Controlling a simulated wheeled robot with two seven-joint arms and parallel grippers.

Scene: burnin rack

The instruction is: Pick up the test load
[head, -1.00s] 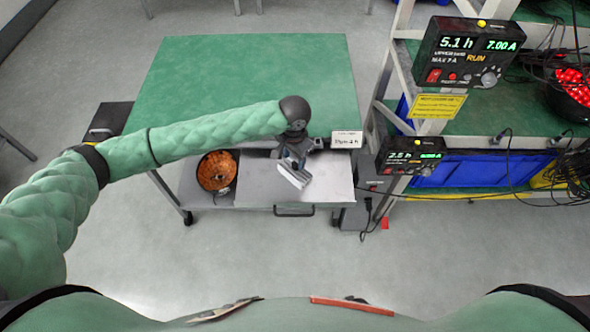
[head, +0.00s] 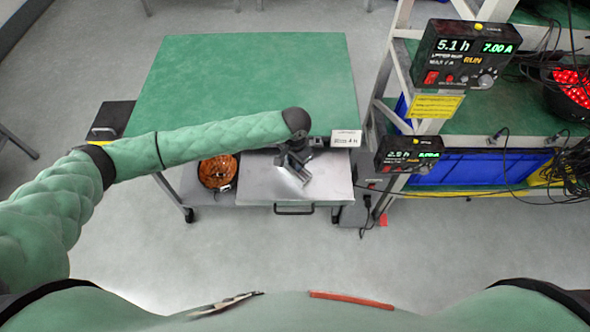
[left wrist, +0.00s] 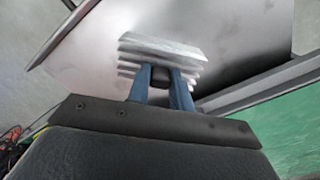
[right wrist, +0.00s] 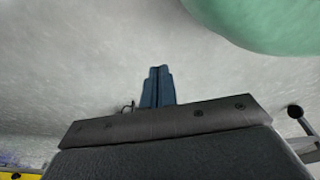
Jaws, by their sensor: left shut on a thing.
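The test load is a silver finned metal block (head: 292,171). It also shows in the left wrist view (left wrist: 165,52), with its fins stacked. My left gripper (head: 290,158) is shut on it; in the left wrist view both blue fingers (left wrist: 161,78) close on a dark middle part of it. The block is over the bare metal drawer (head: 255,183) below the green bench top. I cannot tell whether it touches the metal. My right gripper (right wrist: 158,75) shows only in the right wrist view, with its fingers together and nothing between them, above the grey floor.
The green bench top (head: 250,80) is clear. A bowl with orange contents (head: 217,172) sits on the lower shelf left of the drawer. A white label (head: 346,138) is at the bench's right front corner. A rack with display units (head: 463,52) and cables stands to the right.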

